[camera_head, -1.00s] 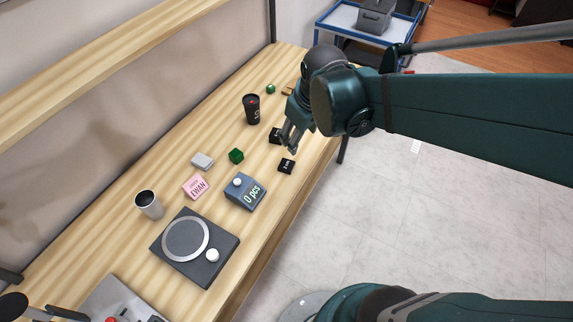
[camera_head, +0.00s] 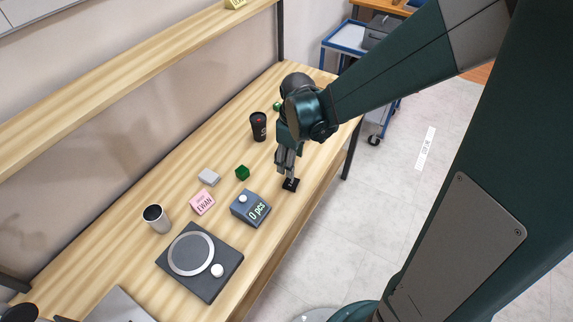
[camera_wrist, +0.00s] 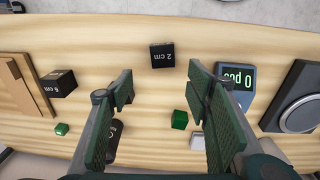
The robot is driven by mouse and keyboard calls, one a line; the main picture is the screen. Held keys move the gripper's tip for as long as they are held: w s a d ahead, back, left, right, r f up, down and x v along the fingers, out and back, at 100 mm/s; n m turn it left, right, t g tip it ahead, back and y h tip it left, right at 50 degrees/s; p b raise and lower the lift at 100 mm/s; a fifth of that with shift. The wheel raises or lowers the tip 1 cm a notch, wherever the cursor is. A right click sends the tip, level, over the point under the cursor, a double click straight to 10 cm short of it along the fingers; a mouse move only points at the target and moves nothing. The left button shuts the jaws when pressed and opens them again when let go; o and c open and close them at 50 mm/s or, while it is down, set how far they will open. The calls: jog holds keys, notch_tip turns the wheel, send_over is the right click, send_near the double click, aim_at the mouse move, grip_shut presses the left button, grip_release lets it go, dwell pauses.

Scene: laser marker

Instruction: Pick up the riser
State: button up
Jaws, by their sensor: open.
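Two black riser-like blocks show in the wrist view. One, marked "2 cm" (camera_wrist: 162,55), sits between and beyond my fingertips, apart from both. The other, marked with what looks like "8 cm" (camera_wrist: 59,83), stands to the left, outside the fingers. In the head view the small black block (camera_head: 290,185) lies near the table's front edge, directly below my gripper (camera_head: 286,172), and the other block is hidden behind my arm. In the wrist view my gripper (camera_wrist: 160,82) is open and empty, its green-padded fingers wide apart.
A grey "0 pcs" display box (camera_head: 250,208) stands close by, with a green cube (camera_head: 242,173) behind it. A black cup (camera_head: 258,127), pink card block (camera_head: 202,202), round-plate device (camera_head: 212,285) and metal cup (camera_head: 156,219) also stand on the wooden table (camera_head: 115,262).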

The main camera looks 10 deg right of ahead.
aim_at(289, 182)
jog(key=shift+n+g, duration=0.5)
jog(key=shift+n, duration=0.2)
jog(key=shift+w+a+f+p, duration=0.15)
jog(key=shift+w+f, duration=0.05)
jog(key=shift+f, duration=0.45)
jog(key=shift+w+a+f+p, duration=0.1)
jog(key=shift+w+f, duration=0.1)
jog(key=shift+f, duration=0.5)
jog(key=shift+w+a+f+p, duration=0.15)
jog(key=shift+w+f, duration=0.05)
jog(key=shift+f, duration=0.45)
jog(key=shift+f, duration=1.3)
jog(key=shift+b, duration=0.3)
jog(key=shift+s+f+b, duration=0.2)
jog(key=shift+f+b, duration=0.4)
jog(key=shift+f, duration=2)
jog(key=c, duration=1)
